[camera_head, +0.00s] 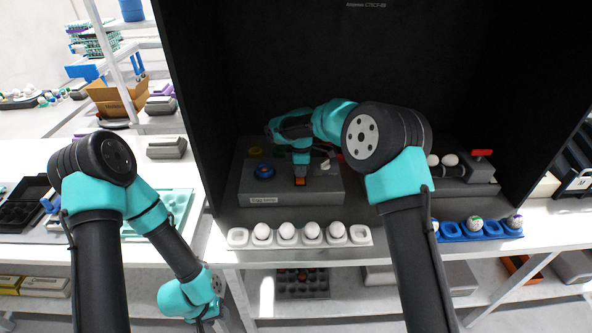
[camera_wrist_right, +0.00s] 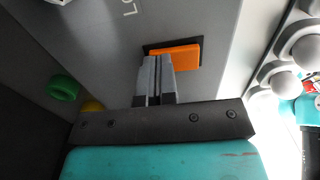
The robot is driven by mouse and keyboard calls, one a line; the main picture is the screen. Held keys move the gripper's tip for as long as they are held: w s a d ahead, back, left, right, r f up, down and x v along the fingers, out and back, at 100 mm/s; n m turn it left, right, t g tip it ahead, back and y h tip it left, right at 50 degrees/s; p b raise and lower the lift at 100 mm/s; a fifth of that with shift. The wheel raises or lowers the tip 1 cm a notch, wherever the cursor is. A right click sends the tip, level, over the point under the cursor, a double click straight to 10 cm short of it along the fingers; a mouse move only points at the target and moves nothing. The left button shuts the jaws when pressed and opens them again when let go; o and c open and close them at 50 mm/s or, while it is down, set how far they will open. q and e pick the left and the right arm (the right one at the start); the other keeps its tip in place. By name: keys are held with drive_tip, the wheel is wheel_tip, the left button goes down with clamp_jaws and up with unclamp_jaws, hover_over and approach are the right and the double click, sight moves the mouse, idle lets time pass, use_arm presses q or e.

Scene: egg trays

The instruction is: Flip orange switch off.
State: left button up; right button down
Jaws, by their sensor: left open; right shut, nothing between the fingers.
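The orange switch (camera_head: 299,181) sits in the front part of a grey control box (camera_head: 255,187). In the right wrist view the orange switch (camera_wrist_right: 178,54) is a raised block in a dark slot. My right gripper (camera_head: 301,168) is over the box just behind the switch. In the wrist view its fingers (camera_wrist_right: 154,62) are shut together with nothing between them. Their tips are at the switch's near left edge; I cannot tell whether they touch it. My left arm's wrist is at the bottom left of the head view, with its fingers out of the picture.
A green knob (camera_wrist_right: 63,87) shows in the wrist view. A white tray (camera_head: 238,237) with several eggs lies in front. A blue tray (camera_head: 450,230) is to the right. Dark walls enclose the box.

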drive_tip(key=shift+a, duration=0.2)
drive_tip(key=shift+d, duration=0.1)
drive_tip(key=shift+s+r, duration=0.3)
drive_tip(key=shift+s, duration=0.4)
drive_tip(key=shift+r, duration=0.1)
drive_tip(key=shift+w+r, duration=0.1)
drive_tip(key=shift+r, duration=0.5)
wheel_tip(320, 180, up, 12)
drive_tip(key=w, duration=0.1)
drive_tip(key=shift+w+r, duration=0.25)
drive_tip(key=shift+w, duration=0.1)
